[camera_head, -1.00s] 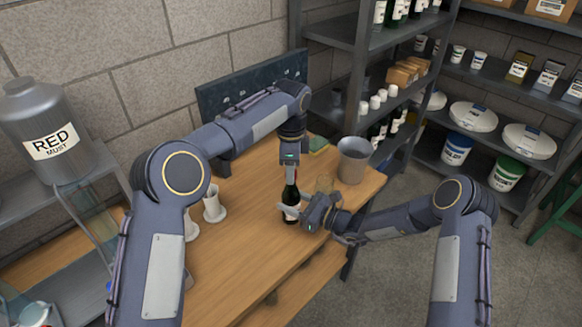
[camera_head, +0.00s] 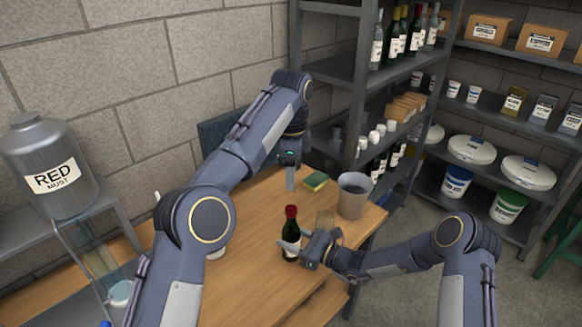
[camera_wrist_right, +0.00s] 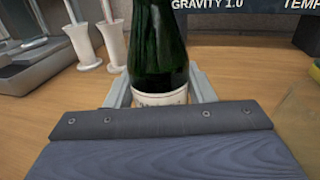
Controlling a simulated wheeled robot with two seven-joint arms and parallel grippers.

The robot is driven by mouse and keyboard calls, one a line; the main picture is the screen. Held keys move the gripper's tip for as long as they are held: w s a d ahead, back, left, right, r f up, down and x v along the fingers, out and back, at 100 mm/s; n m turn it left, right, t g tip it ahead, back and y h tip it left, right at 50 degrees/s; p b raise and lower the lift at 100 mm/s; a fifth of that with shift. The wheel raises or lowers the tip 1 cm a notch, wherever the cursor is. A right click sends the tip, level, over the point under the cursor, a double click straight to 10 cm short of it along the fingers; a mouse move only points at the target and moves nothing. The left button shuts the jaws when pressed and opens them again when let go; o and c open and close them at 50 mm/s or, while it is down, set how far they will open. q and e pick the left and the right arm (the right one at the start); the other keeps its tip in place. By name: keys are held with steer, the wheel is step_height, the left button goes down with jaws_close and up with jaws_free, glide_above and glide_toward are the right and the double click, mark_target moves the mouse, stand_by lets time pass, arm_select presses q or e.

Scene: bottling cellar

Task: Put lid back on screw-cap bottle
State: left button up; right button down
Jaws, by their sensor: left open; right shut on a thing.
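A dark green bottle (camera_head: 290,240) with a red cap (camera_head: 291,211) on its top stands upright on the wooden table. My right gripper (camera_head: 290,248) is shut on the bottle low on its body. The right wrist view shows the green glass (camera_wrist_right: 158,50) and pale label (camera_wrist_right: 160,98) between its fingers; the bottle's top is out of that view. My left gripper (camera_head: 290,180) is open and empty, above and behind the bottle, apart from the cap.
A grey bucket (camera_head: 353,196), a glass jar (camera_head: 325,222) and a green-yellow sponge (camera_head: 316,181) stand near the table's back right. White holders (camera_wrist_right: 88,45) show in the right wrist view.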

mark_target(299, 241)
arm_select(q)
steer(key=shift+r, duration=0.65)
arm_select(e)
steer(key=c, duration=0.6)
jaws_free()
steer(key=shift+s+d, duration=0.1)
steer(key=shift+d, duration=0.25)
steer(key=b+v, duration=0.2)
steer(key=v, duration=0.5)
arm_select(q)
steer(key=shift+f, duration=0.9)
